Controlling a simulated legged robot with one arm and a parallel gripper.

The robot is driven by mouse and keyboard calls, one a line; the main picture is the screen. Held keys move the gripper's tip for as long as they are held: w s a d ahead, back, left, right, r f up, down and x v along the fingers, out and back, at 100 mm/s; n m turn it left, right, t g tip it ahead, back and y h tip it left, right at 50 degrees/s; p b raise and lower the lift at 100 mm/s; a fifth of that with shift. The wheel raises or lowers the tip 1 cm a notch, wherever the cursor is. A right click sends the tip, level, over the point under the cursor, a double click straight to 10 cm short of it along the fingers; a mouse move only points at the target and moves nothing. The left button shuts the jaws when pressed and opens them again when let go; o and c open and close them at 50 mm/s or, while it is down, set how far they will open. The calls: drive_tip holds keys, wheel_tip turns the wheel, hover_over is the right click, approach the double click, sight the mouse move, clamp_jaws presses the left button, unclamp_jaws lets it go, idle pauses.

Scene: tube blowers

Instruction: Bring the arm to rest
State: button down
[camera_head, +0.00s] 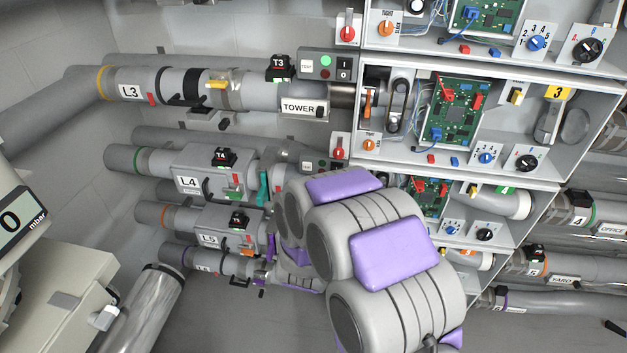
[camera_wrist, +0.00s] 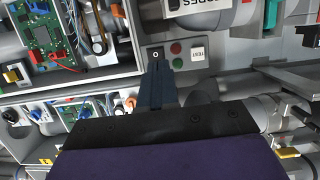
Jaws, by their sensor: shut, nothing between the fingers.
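My grey and purple arm reaches forward from the lower right in the head view, in front of the pipes and the lower shelf compartments. Its links hide part of the machinery behind them, and the fingertips cannot be made out there. In the wrist view my gripper (camera_wrist: 157,78) shows as narrow dark fingers, shut together with nothing held. They point toward a small control panel (camera_wrist: 180,52) with a red and a green button. Whether they touch it cannot be told. This view shows labels upside down.
Pipes labelled L3 (camera_head: 130,92), L4 (camera_head: 188,182) and L5 (camera_head: 208,239) run along the left. Open shelves with a circuit board (camera_head: 452,108), knobs and switches stand at centre right. A pressure display (camera_head: 22,218) and a pale box (camera_head: 60,290) are at the left edge.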

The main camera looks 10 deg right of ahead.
drive_tip(key=s+a+r+n+g+y, duration=0.1)
drive_tip(key=s+a+r+g+y, duration=0.15)
drive_tip(key=s, duration=0.35)
drive_tip(key=s+a+r+n+g+y, duration=0.1)
drive_tip(key=s+a+g+y, duration=0.25)
drive_tip(key=s, duration=0.25)
drive_tip(key=s+d+r+g, duration=0.2)
drive_tip(key=s+d+g, duration=0.1)
drive_tip(key=s, duration=0.7)
drive_tip(key=s+d+r+n+g+h, duration=0.1)
drive_tip(key=s+d+r+g, duration=0.1)
drive_tip(key=s, duration=0.8)
drive_tip(key=s+d+r+g, duration=0.3)
drive_tip(key=s+d+g, duration=0.1)
drive_tip(key=s, duration=0.6)
drive_tip(key=shift+d+n+g, duration=0.3)
drive_tip(key=shift+d+g, duration=0.1)
drive_tip(key=shift+d, duration=0.2)
drive_tip(key=shift+a, duration=0.15)
drive_tip(key=c, duration=1.9)
unclamp_jaws()
